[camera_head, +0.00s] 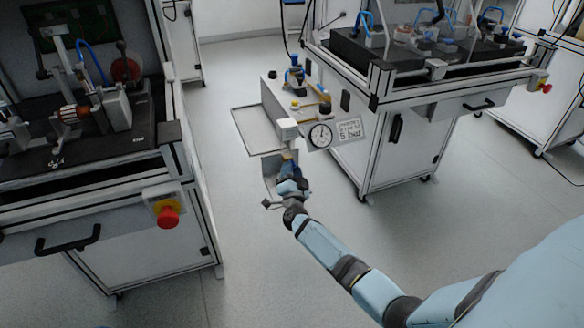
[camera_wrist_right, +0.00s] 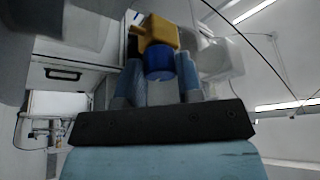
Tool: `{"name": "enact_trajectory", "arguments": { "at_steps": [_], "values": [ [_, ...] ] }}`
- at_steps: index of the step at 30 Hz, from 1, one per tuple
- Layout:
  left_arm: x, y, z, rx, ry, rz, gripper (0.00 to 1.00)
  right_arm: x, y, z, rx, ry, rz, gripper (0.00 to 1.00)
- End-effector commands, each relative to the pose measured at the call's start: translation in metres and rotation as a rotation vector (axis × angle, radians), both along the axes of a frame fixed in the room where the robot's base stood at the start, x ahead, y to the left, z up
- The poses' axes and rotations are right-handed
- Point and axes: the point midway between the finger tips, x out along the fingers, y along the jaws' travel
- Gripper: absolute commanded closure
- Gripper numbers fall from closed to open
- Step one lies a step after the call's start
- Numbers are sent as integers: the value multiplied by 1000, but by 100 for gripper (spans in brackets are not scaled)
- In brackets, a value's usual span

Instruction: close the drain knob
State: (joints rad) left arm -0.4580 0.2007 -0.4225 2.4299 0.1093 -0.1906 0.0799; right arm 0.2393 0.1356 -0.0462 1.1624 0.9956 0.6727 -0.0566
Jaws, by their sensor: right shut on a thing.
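In the right wrist view, a blue drain knob (camera_wrist_right: 160,62) sits under a yellow-brass body (camera_wrist_right: 158,34). The two fingers of my right gripper (camera_wrist_right: 159,82) are on either side of the knob and shut on it. In the head view, my right gripper (camera_head: 288,160) reaches up to the underside of the small white block (camera_head: 287,128) beside the round pressure gauge (camera_head: 320,136). The knob is hidden there behind the gripper and block. My left gripper is not in view.
A "5 bar" sign (camera_head: 351,130) stands right of the gauge. A blue valve fitting (camera_head: 294,75) is on the grey unit behind. A bench with a red stop button (camera_head: 167,217) stands left, another bench (camera_head: 398,160) right. Open floor (camera_head: 235,215) lies between them.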

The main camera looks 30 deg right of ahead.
Motion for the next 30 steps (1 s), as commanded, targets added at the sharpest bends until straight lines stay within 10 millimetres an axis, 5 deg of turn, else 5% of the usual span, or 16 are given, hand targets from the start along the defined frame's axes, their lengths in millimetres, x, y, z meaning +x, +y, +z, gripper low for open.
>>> {"name": "enact_trajectory", "arguments": {
  "at_steps": [7,29,30],
  "values": [
    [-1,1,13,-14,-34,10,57,0,1,1,135,-30,0,90],
    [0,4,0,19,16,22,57,0,1,0,210,-49,1,90],
    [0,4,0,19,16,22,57,0,1,0,210,-49,1,57]
  ]
}}
